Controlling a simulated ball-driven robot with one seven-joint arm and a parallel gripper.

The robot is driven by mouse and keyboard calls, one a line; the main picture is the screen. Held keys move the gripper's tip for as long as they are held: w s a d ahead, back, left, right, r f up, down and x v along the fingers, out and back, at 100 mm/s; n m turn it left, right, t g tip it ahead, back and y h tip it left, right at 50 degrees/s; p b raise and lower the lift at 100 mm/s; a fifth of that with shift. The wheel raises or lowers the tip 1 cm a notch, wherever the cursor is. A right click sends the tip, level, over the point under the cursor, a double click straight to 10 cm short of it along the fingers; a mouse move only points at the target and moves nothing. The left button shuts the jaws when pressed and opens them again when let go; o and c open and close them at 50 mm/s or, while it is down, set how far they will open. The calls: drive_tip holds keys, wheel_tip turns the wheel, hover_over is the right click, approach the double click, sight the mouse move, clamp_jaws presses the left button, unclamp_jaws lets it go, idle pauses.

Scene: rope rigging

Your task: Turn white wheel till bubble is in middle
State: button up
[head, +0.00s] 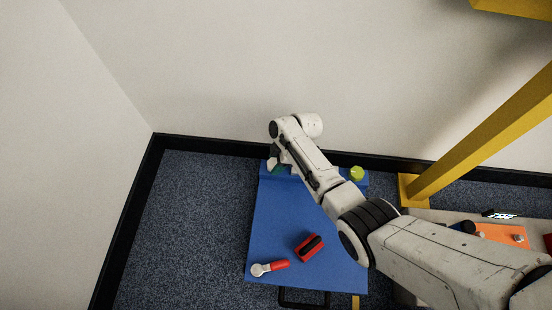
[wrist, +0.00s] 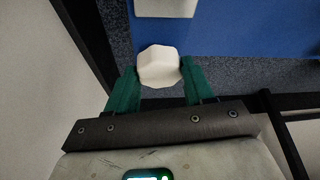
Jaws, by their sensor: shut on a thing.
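The white wheel (wrist: 159,67) is a faceted knob in the wrist view, at the edge of the blue bench. My gripper (wrist: 160,74) has its two green fingers on either side of it and is shut on it. In the head view my gripper (head: 276,169) is at the bench's far left corner, largely covered by my own arm. A yellow-green round thing (head: 357,173) stands at the far right corner of the bench; I cannot tell whether it is the level. No bubble can be made out in either view.
The blue bench (head: 268,220) carries a red block with a black top (head: 309,247) and a red-handled tool (head: 270,268) near its front. A white block (wrist: 166,7) lies beyond the wheel. A yellow post (head: 480,130) and a side table with an orange mat (head: 497,235) stand right.

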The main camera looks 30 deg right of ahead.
drive_tip(key=shift+m, duration=0.3)
drive_tip(key=o, duration=1)
drive_tip(key=shift+o, duration=0.2)
drive_tip(key=p+v, duration=0.6)
drive_tip(key=v, duration=0.4)
drive_tip(key=shift+r, duration=0.35)
drive_tip(key=shift+s+d, duration=0.1)
